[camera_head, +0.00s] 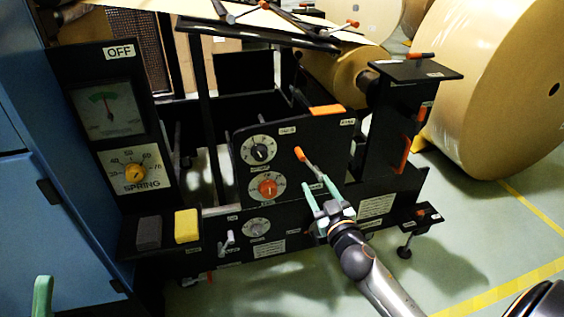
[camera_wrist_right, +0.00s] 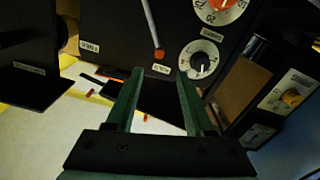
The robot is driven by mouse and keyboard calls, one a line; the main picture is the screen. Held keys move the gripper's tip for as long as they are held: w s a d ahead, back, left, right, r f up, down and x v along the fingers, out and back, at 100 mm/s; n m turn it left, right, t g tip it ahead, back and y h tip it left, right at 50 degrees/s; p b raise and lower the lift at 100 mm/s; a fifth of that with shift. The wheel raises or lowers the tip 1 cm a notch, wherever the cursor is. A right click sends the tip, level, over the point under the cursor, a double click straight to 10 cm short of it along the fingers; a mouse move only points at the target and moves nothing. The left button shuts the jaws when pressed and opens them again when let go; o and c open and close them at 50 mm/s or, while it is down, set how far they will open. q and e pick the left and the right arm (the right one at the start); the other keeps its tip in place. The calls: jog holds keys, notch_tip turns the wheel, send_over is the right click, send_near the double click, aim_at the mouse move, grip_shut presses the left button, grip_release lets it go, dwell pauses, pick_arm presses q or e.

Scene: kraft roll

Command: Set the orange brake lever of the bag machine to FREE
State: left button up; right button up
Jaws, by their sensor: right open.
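The orange-tipped lever (camera_head: 299,154) is on the black front panel of the machine, right of the dials. Its tip leans to the upper left in the head view, near a small white label (camera_head: 287,130) too small to read surely. My right gripper (camera_head: 314,180) is open and empty at the lever's rod. In the right wrist view, which is turned over, the lever's orange tip (camera_wrist_right: 159,54) shows just beyond and between the open fingertips (camera_wrist_right: 160,73). I cannot tell whether they touch it. A green fingertip of my left gripper (camera_head: 43,295) shows at the lower left; the rest is out of frame.
Left of the lever are a black-centred dial (camera_head: 259,150) and an orange dial (camera_head: 267,187). An orange handle (camera_head: 404,152) sits on the post to the right. A yellow block (camera_head: 187,226) and grey block (camera_head: 149,232) stand on the left ledge. Floor at right is open.

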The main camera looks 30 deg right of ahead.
aim_at(304, 161)
jog(key=b+x, duration=0.2)
jog(key=x, duration=1)
jog(key=shift+w+d, duration=0.15)
jog(key=shift+w, duration=0.1)
grip_shut()
dwell(1.1)
